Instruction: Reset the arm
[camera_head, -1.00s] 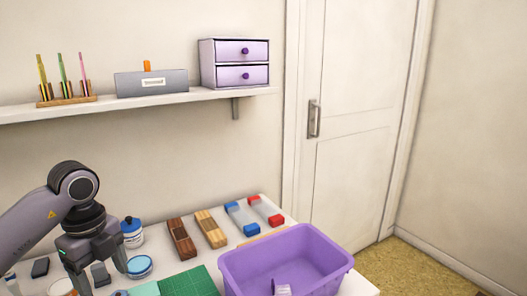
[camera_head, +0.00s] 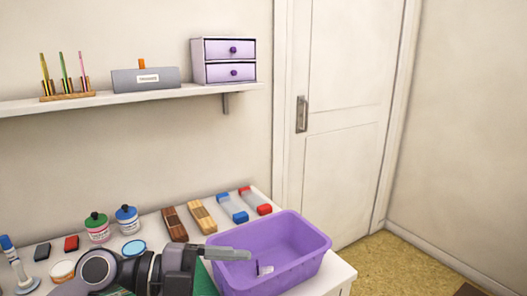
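My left arm comes in low from the bottom left, and its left gripper (camera_head: 230,254) points to the right in the head view. Its grey fingers lie in front of the left rim of the purple bin (camera_head: 310,262). The fingers are seen side-on and overlap, so their opening is unclear. No object shows between them. The arm hides part of the table and most of a green mat (camera_head: 206,280). My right gripper is not in view.
A small white and dark item (camera_head: 265,270) lies in the bin. A shelf (camera_head: 210,92) hangs above.

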